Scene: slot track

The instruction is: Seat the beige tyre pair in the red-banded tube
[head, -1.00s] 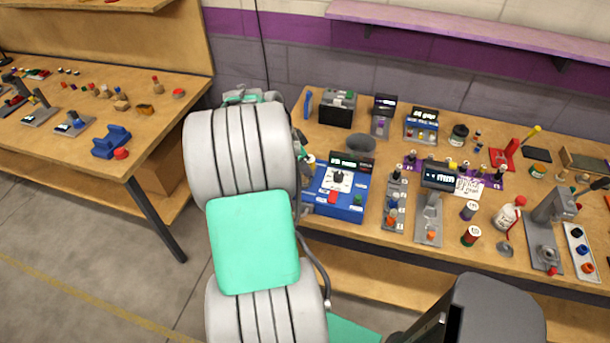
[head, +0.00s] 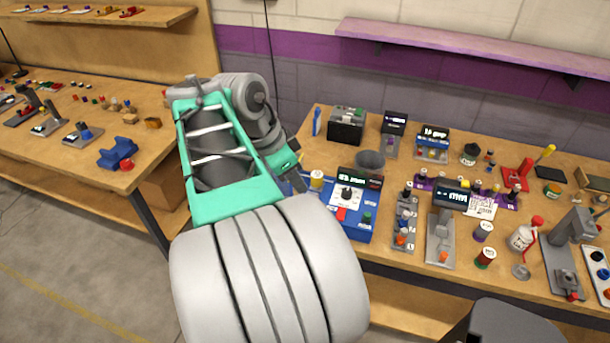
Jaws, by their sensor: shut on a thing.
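My gripper (head: 297,180) is at the end of my arm, by the left edge of the blue instrument box, mostly hidden behind my wrist. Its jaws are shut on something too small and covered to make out. I cannot pick out the beige tyre pair for certain. A small tube with a dark red part and a white label (head: 486,257) stands upright near the front edge of the bench, right of centre. It may be the red-banded tube. My gripper is well to the left of it and apart from it.
The blue instrument box (head: 345,213) with a dial and display is beside my gripper. A pale yellow-topped cylinder (head: 317,180) stands at its back left. A grey gauge stand (head: 441,240), a purple-banded tube (head: 483,231) and a white bottle (head: 521,237) crowd the bench front. A purple shelf (head: 480,50) hangs above.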

